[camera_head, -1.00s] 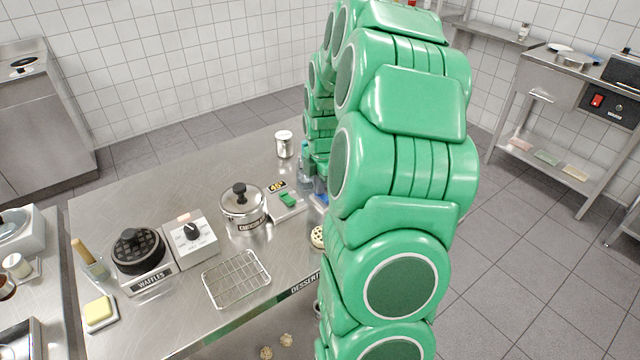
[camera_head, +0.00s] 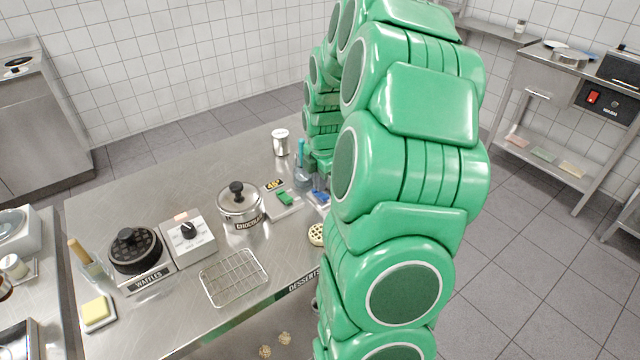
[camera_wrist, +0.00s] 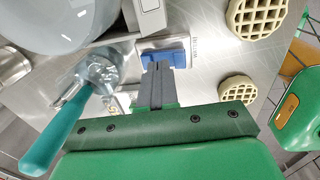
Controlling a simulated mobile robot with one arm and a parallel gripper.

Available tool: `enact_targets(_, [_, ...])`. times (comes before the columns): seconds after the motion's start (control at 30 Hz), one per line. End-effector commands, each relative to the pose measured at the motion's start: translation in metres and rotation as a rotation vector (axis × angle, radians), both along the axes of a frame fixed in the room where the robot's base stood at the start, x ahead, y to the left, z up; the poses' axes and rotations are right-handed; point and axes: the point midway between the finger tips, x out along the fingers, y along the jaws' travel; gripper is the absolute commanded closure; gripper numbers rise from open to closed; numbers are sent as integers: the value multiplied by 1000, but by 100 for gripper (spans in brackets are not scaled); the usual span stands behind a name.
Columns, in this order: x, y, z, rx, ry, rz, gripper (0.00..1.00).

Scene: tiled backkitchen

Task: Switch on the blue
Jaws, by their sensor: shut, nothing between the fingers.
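A blue switch (camera_head: 321,196) on a light plate shows at the table's right edge, partly behind my arm in the head view. The blue switch (camera_wrist: 163,57) also shows in the wrist view, just past my fingertips. My gripper (camera_wrist: 158,68) is shut and empty. Its fingertips overlap the near edge of the blue switch in the picture; I cannot tell whether they touch it. My gripper is hidden behind my arm in the head view. A green switch (camera_head: 285,197) sits on a plate marked 45° to the left of the blue one.
A clear jar with a teal-handled tool (camera_wrist: 45,140) stands left of my gripper. Waffles (camera_wrist: 238,92) lie to its right. The chocolate pot (camera_head: 240,205), waffle iron (camera_head: 136,252), dial box (camera_head: 188,236), wire rack (camera_head: 233,278) and steel canister (camera_head: 281,142) stand on the table.

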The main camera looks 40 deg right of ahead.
Motion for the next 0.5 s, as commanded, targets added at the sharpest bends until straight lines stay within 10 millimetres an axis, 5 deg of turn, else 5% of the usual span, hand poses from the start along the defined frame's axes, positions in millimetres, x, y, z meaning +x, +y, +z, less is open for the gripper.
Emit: enact_targets(0.5, [13,1,89,0,-2,1,100])
